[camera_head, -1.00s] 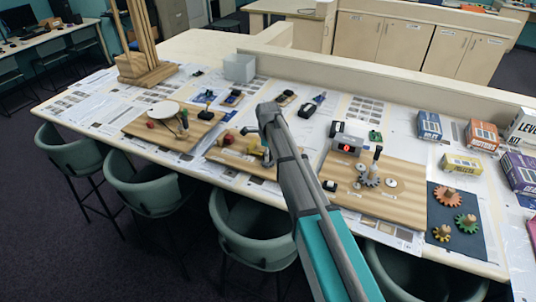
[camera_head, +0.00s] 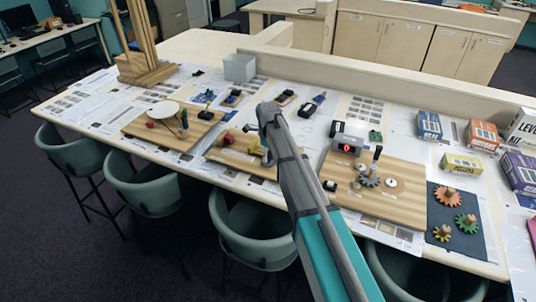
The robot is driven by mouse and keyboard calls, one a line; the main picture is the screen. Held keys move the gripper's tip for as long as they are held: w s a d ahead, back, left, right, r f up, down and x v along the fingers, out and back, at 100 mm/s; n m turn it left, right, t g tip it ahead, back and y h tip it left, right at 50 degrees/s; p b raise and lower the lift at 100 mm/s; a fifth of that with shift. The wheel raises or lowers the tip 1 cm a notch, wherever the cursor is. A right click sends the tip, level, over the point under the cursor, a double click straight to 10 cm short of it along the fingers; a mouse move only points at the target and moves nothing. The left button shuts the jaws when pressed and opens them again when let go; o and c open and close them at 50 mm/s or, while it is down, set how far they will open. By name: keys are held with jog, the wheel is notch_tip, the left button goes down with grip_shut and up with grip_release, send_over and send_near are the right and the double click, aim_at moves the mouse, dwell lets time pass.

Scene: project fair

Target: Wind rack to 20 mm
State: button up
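A small wooden board (camera_head: 222,157) in the middle of the table carries a mechanism with yellow parts and a small knob (camera_head: 229,139). It may be the rack device, but the rack and any millimetre scale are too small to make out. My arm reaches in from the bottom, and my gripper (camera_head: 255,129) is over the right part of this board, at the yellow parts. The arm hides the board's right end. I cannot tell whether the fingers touch the mechanism or are closed on it.
Right of my arm, a larger wooden board (camera_head: 400,202) holds gears, an upright lever and a grey box with a red display (camera_head: 347,147). A dark mat (camera_head: 470,241) with gears and several boxes lie further right. A board with a white disc (camera_head: 165,109) is to the left. Chairs line the front edge.

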jog(key=shift+o, duration=0.7)
jog(key=shift+n, duration=0.5)
